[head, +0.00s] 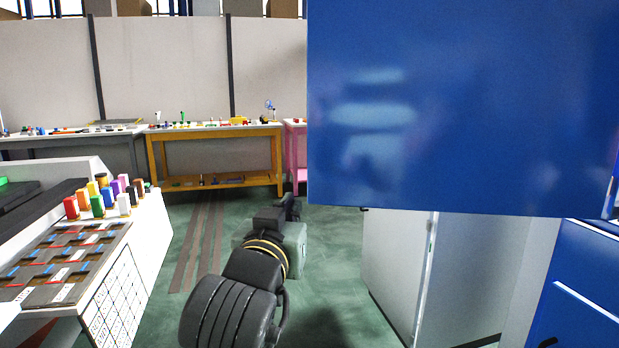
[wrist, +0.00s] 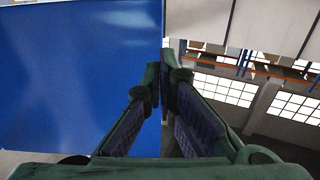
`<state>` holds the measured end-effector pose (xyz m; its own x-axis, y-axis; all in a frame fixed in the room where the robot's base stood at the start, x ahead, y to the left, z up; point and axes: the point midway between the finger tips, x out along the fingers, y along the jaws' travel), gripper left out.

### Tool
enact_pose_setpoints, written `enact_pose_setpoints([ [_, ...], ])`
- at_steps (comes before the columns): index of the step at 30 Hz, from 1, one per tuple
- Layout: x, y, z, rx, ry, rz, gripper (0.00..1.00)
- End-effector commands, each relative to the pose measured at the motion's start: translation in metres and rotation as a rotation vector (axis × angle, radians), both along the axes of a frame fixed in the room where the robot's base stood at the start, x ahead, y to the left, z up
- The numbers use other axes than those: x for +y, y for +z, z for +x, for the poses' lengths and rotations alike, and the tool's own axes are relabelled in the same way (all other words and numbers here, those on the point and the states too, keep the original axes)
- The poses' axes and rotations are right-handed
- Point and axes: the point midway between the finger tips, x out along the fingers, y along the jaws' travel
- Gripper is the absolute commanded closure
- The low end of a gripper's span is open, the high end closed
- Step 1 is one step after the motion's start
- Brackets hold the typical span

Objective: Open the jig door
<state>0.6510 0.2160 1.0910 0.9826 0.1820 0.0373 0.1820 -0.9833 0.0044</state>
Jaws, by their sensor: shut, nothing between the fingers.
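A large flat glossy blue panel (head: 460,110), which looks like the jig door, fills the upper right of the head view. It also fills the left of the wrist view (wrist: 75,75), where its vertical edge lies at the fingertips. My gripper (head: 292,206) shows small and dark in the head view, just left of the panel's lower left corner. In the wrist view my gripper (wrist: 163,72) has its two fingers together and nothing between them. I cannot tell whether the fingertips touch the panel's edge. No handle is visible on the panel.
A white cabinet (head: 398,265) stands below the panel, with a blue unit (head: 585,285) at the far right. A white bench with colored blocks (head: 102,198) is at the left. An orange table (head: 215,133) stands at the back. Green floor is open between them.

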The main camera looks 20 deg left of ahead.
Motion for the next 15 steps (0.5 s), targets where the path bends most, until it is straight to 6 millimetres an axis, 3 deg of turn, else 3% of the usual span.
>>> enact_pose_setpoints([
  [5, -0.002, -0.006, 0.015, 0.043, -0.012, -0.003, 1.00],
  [15, 0.011, -0.004, 0.083, 0.041, -0.009, -0.003, 1.00],
])
